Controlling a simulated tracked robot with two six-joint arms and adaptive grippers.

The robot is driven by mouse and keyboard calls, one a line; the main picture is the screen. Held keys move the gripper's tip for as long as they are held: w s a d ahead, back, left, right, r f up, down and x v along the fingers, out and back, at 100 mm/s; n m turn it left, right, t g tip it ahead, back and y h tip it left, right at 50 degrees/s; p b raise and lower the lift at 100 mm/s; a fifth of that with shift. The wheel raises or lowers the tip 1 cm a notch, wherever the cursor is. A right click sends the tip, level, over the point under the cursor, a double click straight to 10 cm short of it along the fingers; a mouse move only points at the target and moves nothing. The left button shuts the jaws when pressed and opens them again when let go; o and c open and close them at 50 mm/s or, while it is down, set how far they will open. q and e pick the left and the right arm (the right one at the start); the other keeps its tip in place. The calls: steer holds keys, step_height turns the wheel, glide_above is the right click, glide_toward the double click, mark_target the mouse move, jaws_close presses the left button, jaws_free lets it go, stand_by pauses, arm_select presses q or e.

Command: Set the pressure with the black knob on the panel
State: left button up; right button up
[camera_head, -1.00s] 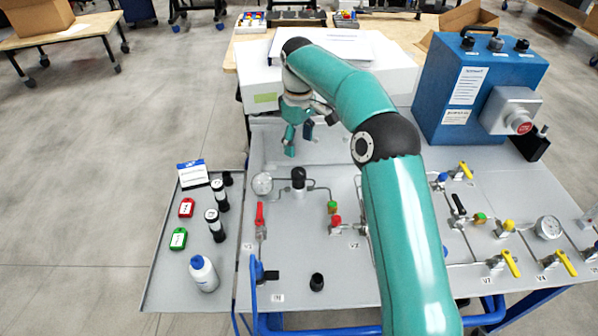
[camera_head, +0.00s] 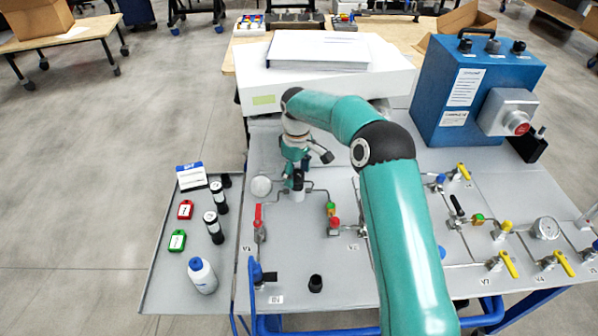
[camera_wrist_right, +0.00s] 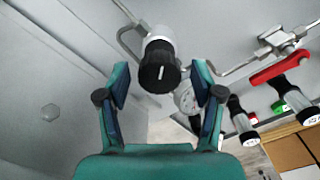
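The black knob (camera_head: 298,178) stands on top of a light-coloured regulator body on the grey panel (camera_head: 300,250), left of the panel's middle. In the right wrist view the knob (camera_wrist_right: 159,68) shows a white line on its face. My right gripper (camera_head: 298,176) is above the knob, pointing down. In the wrist view its two fingers (camera_wrist_right: 161,85) are apart, one on each side of the knob, with a gap on both sides. A round gauge (camera_head: 261,186) sits left of the knob; it also shows in the wrist view (camera_wrist_right: 186,97), its reading too small to tell. My left gripper is not in view.
A red-handled valve (camera_head: 258,216) stands just in front and left of the knob. A red and green fitting (camera_head: 332,216) is to the right. A side tray (camera_head: 160,285) holds bottles and tags. A blue box (camera_head: 478,100) stands at the back right.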

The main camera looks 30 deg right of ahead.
mark_target(297, 174)
steer(key=c, duration=1)
steer(key=shift+m, duration=1.6)
steer(key=o, duration=1.1)
steer(key=shift+o, duration=0.2)
steer(key=shift+r, duration=0.15)
step_height(297, 174, up, 12)
steer(key=shift+f, duration=0.2)
